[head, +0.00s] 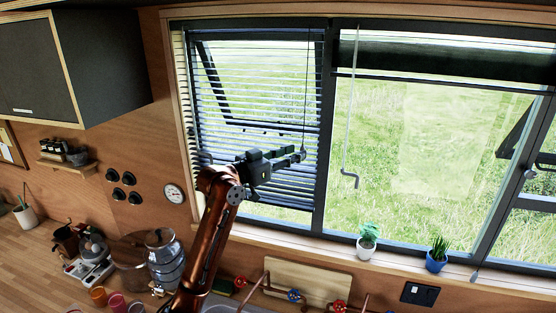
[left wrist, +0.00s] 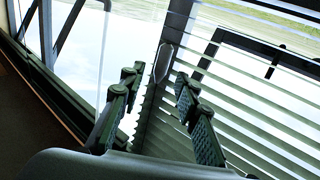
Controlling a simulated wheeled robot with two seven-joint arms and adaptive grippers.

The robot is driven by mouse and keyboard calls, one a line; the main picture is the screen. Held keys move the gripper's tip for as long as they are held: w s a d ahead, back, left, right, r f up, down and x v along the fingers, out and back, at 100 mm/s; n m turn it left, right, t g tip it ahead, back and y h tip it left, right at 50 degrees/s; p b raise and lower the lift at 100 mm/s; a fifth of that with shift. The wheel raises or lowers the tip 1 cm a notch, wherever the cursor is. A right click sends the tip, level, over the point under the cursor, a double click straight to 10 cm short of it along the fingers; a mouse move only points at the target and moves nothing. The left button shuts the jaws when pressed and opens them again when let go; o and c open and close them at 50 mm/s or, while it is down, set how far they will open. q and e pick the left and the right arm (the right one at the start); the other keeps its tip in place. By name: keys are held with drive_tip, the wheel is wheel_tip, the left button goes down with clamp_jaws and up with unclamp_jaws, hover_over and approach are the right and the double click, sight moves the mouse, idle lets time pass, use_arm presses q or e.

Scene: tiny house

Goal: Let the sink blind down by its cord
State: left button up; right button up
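The slatted blind (head: 230,100) hangs over the left window pane in the head view, its slats spread from near the top of the frame to low on the pane. A thin dark cord (head: 307,80) hangs down its right side to my left gripper (head: 298,155). In the left wrist view a grey cord end (left wrist: 163,62) shows in the gap at the fingertips of the left gripper (left wrist: 157,80), with slats behind it. The two fingers are apart and not closed on it. Whether either finger touches it cannot be told. My right gripper is out of view.
A pale hooked rod (head: 347,130) hangs right of the blind. A dark rolled shade (head: 450,60) spans the right pane's top. Two potted plants, one white-potted (head: 366,246) and one blue-potted (head: 437,258), stand on the sill. A glass jar (head: 166,262) stands below.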

use_arm(q)
drive_tip(key=v, duration=0.7)
drive_tip(key=shift+s+a, duration=0.25)
drive_tip(key=shift+a, duration=0.1)
